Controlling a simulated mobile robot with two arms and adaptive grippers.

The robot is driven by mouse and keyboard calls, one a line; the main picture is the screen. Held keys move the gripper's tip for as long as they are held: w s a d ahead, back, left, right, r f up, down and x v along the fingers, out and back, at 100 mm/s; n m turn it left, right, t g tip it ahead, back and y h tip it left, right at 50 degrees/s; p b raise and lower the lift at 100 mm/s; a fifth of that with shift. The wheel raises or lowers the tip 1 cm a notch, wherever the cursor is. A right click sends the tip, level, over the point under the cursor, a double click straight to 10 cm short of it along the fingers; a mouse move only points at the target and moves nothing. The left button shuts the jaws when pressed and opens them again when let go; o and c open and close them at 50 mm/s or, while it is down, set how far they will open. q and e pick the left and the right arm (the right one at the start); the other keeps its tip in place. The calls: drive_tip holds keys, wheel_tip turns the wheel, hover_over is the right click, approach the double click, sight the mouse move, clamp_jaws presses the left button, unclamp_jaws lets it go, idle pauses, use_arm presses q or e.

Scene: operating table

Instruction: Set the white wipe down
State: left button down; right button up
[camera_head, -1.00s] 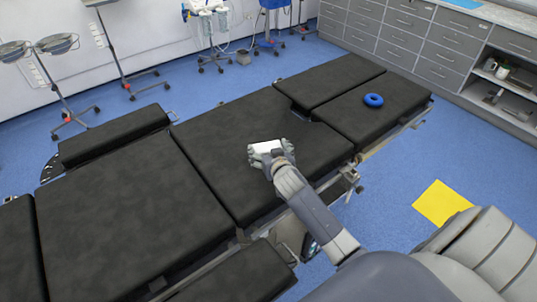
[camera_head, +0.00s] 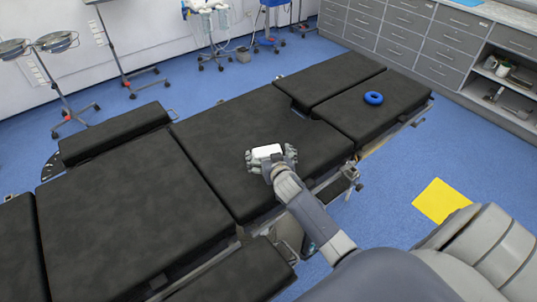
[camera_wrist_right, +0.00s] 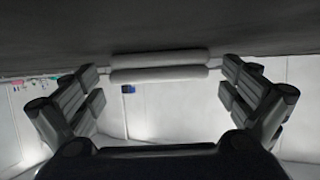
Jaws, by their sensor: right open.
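The white wipe (camera_head: 267,151) lies on the black operating table (camera_head: 215,137), on its middle section. My right gripper (camera_head: 270,158) is open around the wipe, with a finger on each side of it and a gap between. In the right wrist view the wipe (camera_wrist_right: 159,66) shows as a pale roll-like shape between the two spread fingers of the gripper (camera_wrist_right: 160,88), against the dark table surface. The fingers do not touch it there. My left gripper is not in view.
A blue ring (camera_head: 373,98) lies on the table's far right section. A yellow sheet (camera_head: 440,201) is on the blue floor to the right. Grey drawer cabinets (camera_head: 400,40) stand at the back right. The table top around the gripper is clear.

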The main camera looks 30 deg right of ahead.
drive_tip(key=shift+r, duration=0.2)
drive_tip(key=shift+s+a, duration=0.1)
drive_tip(key=shift+s, duration=0.15)
drive_tip(key=b+v, duration=0.1)
drive_tip(key=v, duration=1)
drive_tip(key=shift+s+r, duration=0.15)
drive_tip(key=shift+s, duration=0.1)
